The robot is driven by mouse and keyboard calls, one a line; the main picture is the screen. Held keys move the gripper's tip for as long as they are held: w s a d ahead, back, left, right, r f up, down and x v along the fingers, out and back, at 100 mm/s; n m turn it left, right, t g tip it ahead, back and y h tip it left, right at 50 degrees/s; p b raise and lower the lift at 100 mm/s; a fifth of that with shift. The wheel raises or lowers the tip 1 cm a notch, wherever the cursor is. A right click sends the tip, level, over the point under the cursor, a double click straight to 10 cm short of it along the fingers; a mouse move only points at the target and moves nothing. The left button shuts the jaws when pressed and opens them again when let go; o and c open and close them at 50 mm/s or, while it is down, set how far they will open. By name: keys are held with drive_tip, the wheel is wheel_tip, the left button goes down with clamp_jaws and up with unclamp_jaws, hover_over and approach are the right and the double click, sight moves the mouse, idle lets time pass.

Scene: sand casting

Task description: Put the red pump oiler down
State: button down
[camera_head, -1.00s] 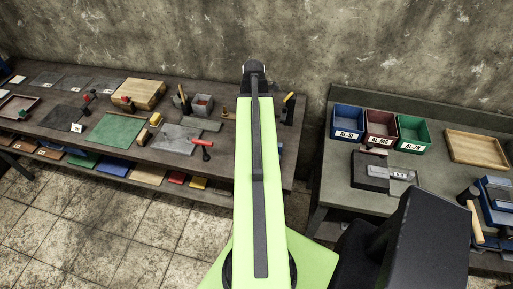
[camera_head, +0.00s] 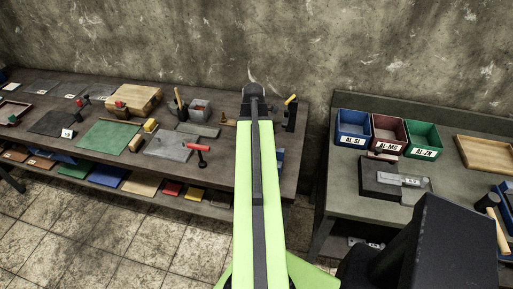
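The lime-green arm link runs up the middle of the picture to its dark end (camera_head: 256,91), over the back of the left bench. My gripper's fingers are hidden behind this end, so I cannot see whether they are open or shut. A thin pale curved shape (camera_head: 252,74) shows just above the arm end; I cannot tell whether it is a spout or a mark on the wall. I cannot make out the red pump oiler for certain. A red-handled tool (camera_head: 197,148) lies on the left bench, left of my arm.
A dark holder (camera_head: 290,118) stands right of the arm end. The right bench (camera_head: 345,205) carries blue, red and green bins (camera_head: 352,126) and a wooden tray (camera_head: 484,153).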

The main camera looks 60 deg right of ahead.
drive_tip(key=shift+r, duration=0.1)
drive_tip(key=c, duration=0.6)
unclamp_jaws()
drive_tip(key=shift+f, duration=0.2)
drive_tip(key=shift+o, duration=0.2)
drive_tip(key=shift+r, duration=0.15)
wheel_tip(320, 180, up, 12)
drive_tip(key=p, duration=1.2)
drive_tip(key=shift+r+p, duration=0.15)
drive_tip(key=shift+p, duration=0.15)
